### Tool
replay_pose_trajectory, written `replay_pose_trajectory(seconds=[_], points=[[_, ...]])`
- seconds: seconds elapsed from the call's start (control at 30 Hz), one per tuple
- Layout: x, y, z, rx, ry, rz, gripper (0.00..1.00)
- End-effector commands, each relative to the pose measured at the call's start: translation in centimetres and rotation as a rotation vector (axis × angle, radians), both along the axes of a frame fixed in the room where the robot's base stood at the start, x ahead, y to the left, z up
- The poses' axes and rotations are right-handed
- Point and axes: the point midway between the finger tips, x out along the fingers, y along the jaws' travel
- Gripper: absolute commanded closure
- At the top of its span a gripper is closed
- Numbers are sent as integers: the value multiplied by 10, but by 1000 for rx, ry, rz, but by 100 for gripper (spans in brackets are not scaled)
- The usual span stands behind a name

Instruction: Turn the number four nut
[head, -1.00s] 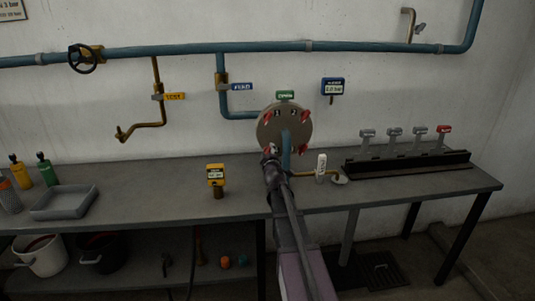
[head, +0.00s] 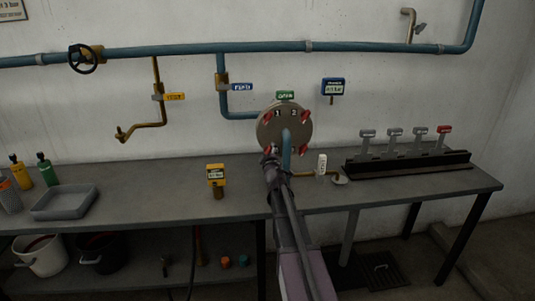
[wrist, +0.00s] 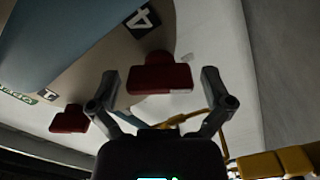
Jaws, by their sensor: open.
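The round flange (head: 297,137) carries red nuts at its corners, with a blue pipe in front of its middle. In the wrist view, the number four nut (wrist: 159,76) is a red block beside the black "4" label (wrist: 142,20). My gripper (wrist: 158,84) is open, with one finger on each side of this nut. I see no clear contact between fingers and nut. Another red nut (wrist: 69,119) by the "1" label is outside the left finger. In the head view, my gripper (head: 269,153) is at the flange's lower left and partly hides the number four nut.
A white tag (head: 321,164) and a thin brass pipe are close right of my gripper. A black rack with several levers (head: 408,163) stands at the bench's right. A yellow gauge (head: 216,175) stands left. The bench between it and the grey tray (head: 64,203) is clear.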

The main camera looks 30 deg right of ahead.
Motion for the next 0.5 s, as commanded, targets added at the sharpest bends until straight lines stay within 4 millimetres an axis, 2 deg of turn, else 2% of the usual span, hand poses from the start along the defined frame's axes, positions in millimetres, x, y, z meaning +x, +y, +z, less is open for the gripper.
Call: replay_pose_trajectory(seconds=[0.27,0.5], points=[[-18,6,0,0,0,0,0],[-51,17,0,0,0,0,0]])
